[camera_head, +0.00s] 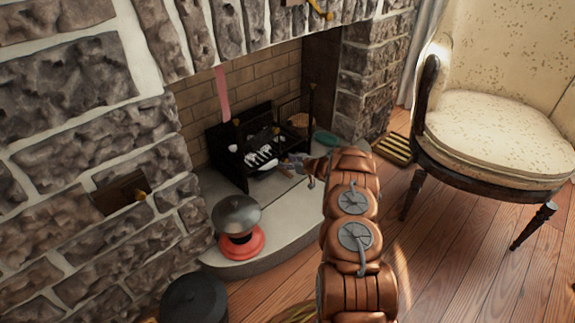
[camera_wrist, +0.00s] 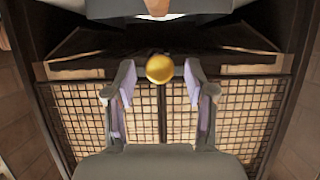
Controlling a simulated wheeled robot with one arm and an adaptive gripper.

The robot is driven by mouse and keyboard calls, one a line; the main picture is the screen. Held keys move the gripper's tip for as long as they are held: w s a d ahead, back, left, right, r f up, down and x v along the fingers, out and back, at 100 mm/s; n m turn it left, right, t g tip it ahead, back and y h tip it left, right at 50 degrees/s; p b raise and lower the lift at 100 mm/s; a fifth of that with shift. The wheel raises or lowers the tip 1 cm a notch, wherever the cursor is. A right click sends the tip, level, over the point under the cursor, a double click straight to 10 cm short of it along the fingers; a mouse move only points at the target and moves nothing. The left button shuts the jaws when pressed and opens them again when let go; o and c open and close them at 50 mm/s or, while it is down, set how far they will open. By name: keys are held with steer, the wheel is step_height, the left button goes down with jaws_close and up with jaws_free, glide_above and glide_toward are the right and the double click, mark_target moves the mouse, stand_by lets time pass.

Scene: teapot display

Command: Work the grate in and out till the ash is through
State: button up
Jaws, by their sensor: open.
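A black fire grate (camera_head: 240,150) stands in the fireplace, with whitish bits on its bars. My gripper (camera_head: 294,166) is at its front, small and partly hidden by my arm. In the wrist view my gripper (camera_wrist: 160,90) is open, its two fingers apart. A round brass knob (camera_wrist: 160,68) shows between the fingertips; contact cannot be made out. Wire mesh panels (camera_wrist: 235,115) in a dark frame lie beyond the fingers. A pale piece (camera_wrist: 155,5) shows at the top edge. I cannot make out loose ash below the grate.
A grey dome on a red base (camera_head: 238,235) stands on the pale hearth (camera_head: 290,220). A dark round pot (camera_head: 195,300) is at the lower left. A teal dish (camera_head: 325,138) lies right of the grate. A cream armchair (camera_head: 490,130) stands right. Wooden floor (camera_head: 450,260) is open before it.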

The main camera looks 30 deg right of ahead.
steer(key=shift+w, duration=0.25)
steer(key=shift+c, duration=0.2)
jaws_close()
steer(key=shift+f, duration=0.1)
